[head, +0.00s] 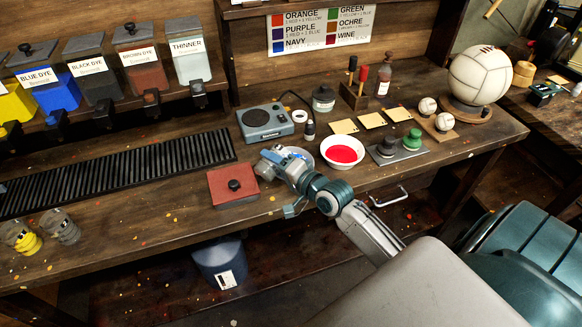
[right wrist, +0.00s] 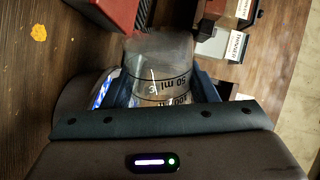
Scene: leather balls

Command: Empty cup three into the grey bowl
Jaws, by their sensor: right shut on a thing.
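My right gripper (head: 277,161) is shut on a clear measuring cup above the bench. In the right wrist view this cup (right wrist: 160,65) shows black 50 ml markings and what looks like a 3. It is held between the fingers; whether it holds anything I cannot tell. A greyish rim (head: 305,152), possibly the grey bowl, shows just behind my right gripper and is mostly hidden by it. A white bowl of red liquid (head: 342,152) stands to the right of the gripper. My left gripper is not in view.
A red box with a black knob (head: 233,186) lies left of the gripper. A grey scale (head: 266,122) stands behind. Two more cups (head: 20,237) (head: 63,228) stand far left, one with yellow. A black slatted rack (head: 120,170) lies below the dye dispensers.

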